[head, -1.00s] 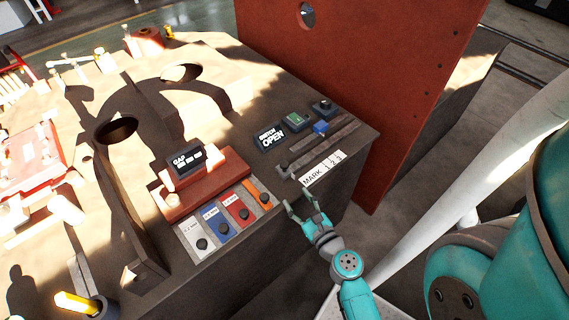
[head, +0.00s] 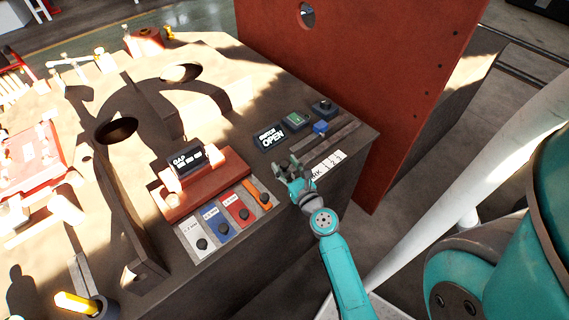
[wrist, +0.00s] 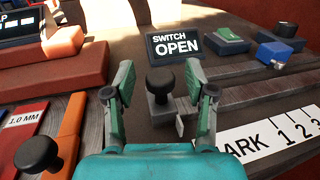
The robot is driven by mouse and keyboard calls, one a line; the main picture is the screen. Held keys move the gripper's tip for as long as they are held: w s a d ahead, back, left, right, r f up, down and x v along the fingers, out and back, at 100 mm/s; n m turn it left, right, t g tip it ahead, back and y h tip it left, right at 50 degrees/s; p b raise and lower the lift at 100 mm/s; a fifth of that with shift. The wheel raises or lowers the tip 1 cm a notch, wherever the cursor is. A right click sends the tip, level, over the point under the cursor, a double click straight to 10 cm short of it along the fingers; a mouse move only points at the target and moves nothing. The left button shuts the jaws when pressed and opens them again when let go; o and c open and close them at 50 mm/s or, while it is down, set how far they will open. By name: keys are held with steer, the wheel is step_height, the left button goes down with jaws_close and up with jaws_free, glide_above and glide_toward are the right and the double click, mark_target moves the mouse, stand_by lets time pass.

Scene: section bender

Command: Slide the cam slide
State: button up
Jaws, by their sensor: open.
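The cam slide appears to be the small grey block with a black knob (wrist: 160,82), at the left end of a dark rail (wrist: 255,95). A white MARK strip (wrist: 275,135) numbered 1, 2, 3 lies along the rail's near side. My gripper (wrist: 158,85) is open, with one green-padded finger on each side of the knob. I see a gap on both sides of the knob. In the head view my gripper (head: 287,168) is over the rail's left end and hides the knob there. The rail (head: 330,138) runs up and right from it.
A display (head: 270,137) reading SWITCH OPEN stands behind the rail. A blue block (head: 320,127), a green button (head: 296,120) and a dark knobbed box (head: 323,107) are nearby. Coloured knobbed strips (head: 220,220) lie left. A tall red panel (head: 360,80) rises behind.

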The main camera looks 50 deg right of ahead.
steer(key=shift+w+d, duration=0.2)
steer(key=shift+w, duration=0.2)
jaws_close()
